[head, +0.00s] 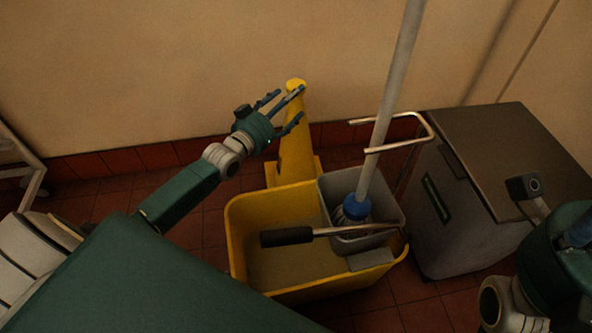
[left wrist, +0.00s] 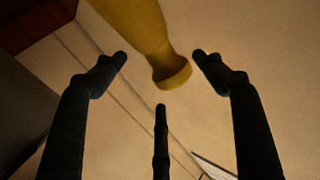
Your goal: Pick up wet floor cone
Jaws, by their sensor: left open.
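The yellow wet floor cone (head: 296,150) stands upright on the tiles by the wall, behind the yellow mop bucket, which hides part of its base. My left gripper (head: 289,103) is open near the cone's rounded top, its dark fingers spread and overlapping the cone in the head view. In the left wrist view, the cone's knobbed top (left wrist: 172,72) comes in from above, between and ahead of the open fingertips. I cannot tell whether any finger touches it. My right gripper (head: 576,236) is cut off at the right edge, its fingers mostly outside the picture.
The yellow mop bucket (head: 240,232) with a grey wringer (head: 388,207) stands in front of the cone. A mop handle (head: 399,70) rises steeply from it, and a black-gripped lever (head: 287,237) crosses it. A grey cabinet (head: 440,220) stands right.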

